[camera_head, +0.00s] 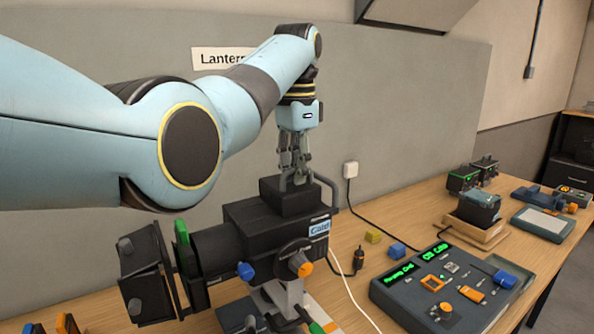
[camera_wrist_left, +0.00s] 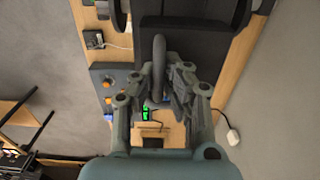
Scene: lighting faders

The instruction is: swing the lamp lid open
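The lamp (camera_head: 262,229) is a black box-shaped lantern with a barrel and flaps at its left end. Its raised black lid (camera_head: 292,203) sits on top and looks closed. My left gripper (camera_head: 294,178) points down just above the lid. In the left wrist view, a dark upright loop handle (camera_wrist_left: 159,62) stands between the fingers of my left gripper (camera_wrist_left: 160,82). The fingers look apart, with some gap beside the handle; firm contact is not visible. My right gripper is in neither view.
A control panel (camera_head: 408,305) with green displays lies right of the lamp. Blue (camera_head: 397,250) and yellow (camera_head: 373,237) blocks lie behind it. A black device on a wooden tray (camera_head: 489,236) stands farther right. The grey wall (camera_head: 400,110) is close behind.

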